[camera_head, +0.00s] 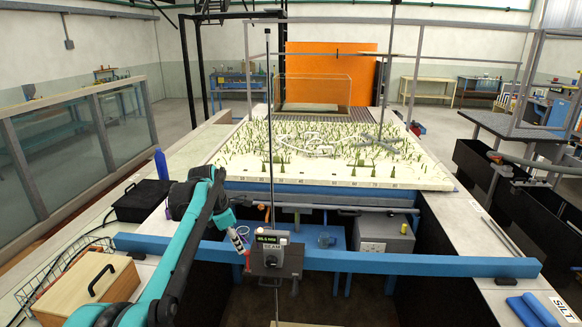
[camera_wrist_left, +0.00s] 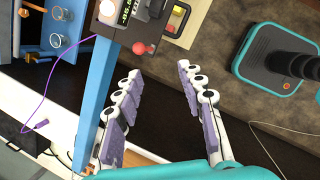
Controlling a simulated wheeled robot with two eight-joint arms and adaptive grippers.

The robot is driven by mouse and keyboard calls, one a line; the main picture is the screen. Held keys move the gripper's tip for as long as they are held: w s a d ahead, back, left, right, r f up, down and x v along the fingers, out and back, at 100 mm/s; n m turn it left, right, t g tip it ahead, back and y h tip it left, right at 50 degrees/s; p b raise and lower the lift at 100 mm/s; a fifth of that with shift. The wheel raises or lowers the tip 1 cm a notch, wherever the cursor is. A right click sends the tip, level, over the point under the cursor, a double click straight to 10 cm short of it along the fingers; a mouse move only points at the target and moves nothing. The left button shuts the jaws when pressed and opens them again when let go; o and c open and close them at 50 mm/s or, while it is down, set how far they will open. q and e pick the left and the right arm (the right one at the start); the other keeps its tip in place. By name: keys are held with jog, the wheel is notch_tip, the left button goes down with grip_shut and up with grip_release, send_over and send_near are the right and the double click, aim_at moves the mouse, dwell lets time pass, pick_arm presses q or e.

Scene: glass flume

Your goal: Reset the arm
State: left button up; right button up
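My left arm, teal and black, comes in from the lower left in the head view. Its gripper (camera_head: 239,242) is beside the left side of a grey gauge box with a lit display (camera_head: 272,238). In the left wrist view the two purple-padded fingers (camera_wrist_left: 158,75) are apart with nothing between them. The gauge box (camera_wrist_left: 132,18) and its red knob (camera_wrist_left: 140,48) lie just beyond the fingertips, and I see no contact. My right gripper is in neither view.
A blue beam (camera_head: 420,263) crosses in front of the flume table and bears the gauge box. A tall thin rod (camera_head: 270,120) rises from the box. A wooden box (camera_head: 88,285) and a black case (camera_head: 143,200) stand at left. Blue rolls (camera_head: 532,310) lie at right.

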pick_arm(q)
jog(key=s+d+f+m+t+y+b, duration=0.1)
jog(key=s+f+m+b, duration=0.1)
jog(key=s+m, duration=0.55)
jog(key=s+d+f+m+t+b, duration=0.1)
jog(key=s+d+f+m+b, duration=0.2)
jog(key=s, duration=0.7)
jog(key=s+f+m+t+y+b, duration=0.1)
jog(key=s+f+m+b, duration=0.3)
jog(key=s+f+m, duration=0.9)
jog(key=s+m+t, duration=0.1)
jog(key=s, duration=0.3)
jog(key=shift+a+f, duration=0.15)
